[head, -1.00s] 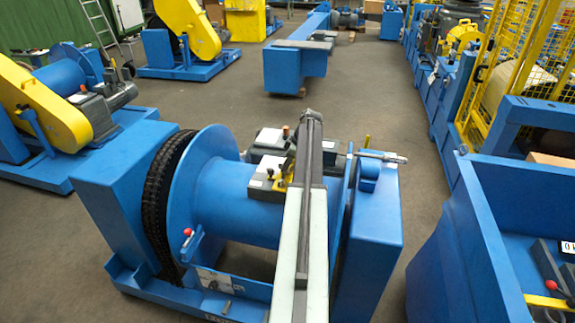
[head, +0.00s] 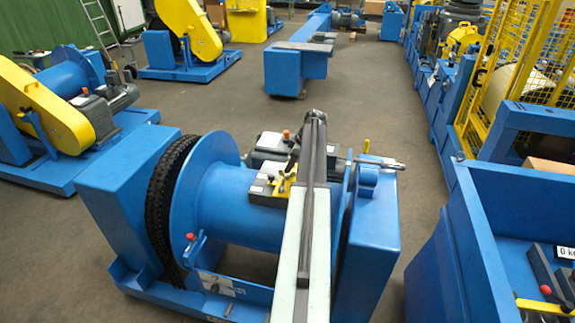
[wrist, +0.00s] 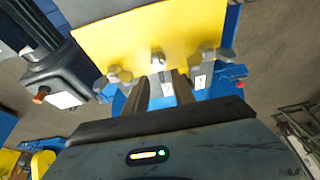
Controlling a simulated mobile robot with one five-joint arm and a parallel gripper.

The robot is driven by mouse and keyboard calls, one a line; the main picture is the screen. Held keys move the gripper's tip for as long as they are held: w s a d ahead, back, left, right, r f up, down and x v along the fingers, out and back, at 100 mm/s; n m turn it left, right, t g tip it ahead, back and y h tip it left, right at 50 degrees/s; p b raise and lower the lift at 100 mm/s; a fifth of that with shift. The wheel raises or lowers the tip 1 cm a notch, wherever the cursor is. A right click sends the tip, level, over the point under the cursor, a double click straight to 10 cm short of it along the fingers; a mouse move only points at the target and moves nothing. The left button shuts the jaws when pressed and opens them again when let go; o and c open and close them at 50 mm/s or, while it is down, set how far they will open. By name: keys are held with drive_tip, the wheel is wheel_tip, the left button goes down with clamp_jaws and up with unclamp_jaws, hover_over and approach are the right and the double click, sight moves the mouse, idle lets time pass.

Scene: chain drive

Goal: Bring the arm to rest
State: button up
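My arm rises from the bottom of the head view and crosses in front of a blue drum machine (head: 240,205). Its raised dark end stands near the drum's right side. My gripper is mostly hidden behind the arm there, close to a small yellow part (head: 284,180). In the wrist view, two dark finger-like bars of my gripper (wrist: 161,90) reach toward a yellow plate (wrist: 150,38). Grey metal fittings (wrist: 205,68) show at the plate's near edge. Whether the fingers are open, or touch anything, I cannot tell.
A black chain (head: 165,205) runs around the drum's left side. A metal rod (head: 380,162) sticks out at the right. A blue bin-like frame (head: 450,240) stands at the right, and a yellow-covered machine (head: 45,108) at the left. Open floor (head: 225,100) lies behind.

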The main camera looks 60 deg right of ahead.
drive_tip(key=p+v, duration=0.2)
drive_tip(key=v, duration=0.2)
drive_tip(key=shift+f, duration=0.15)
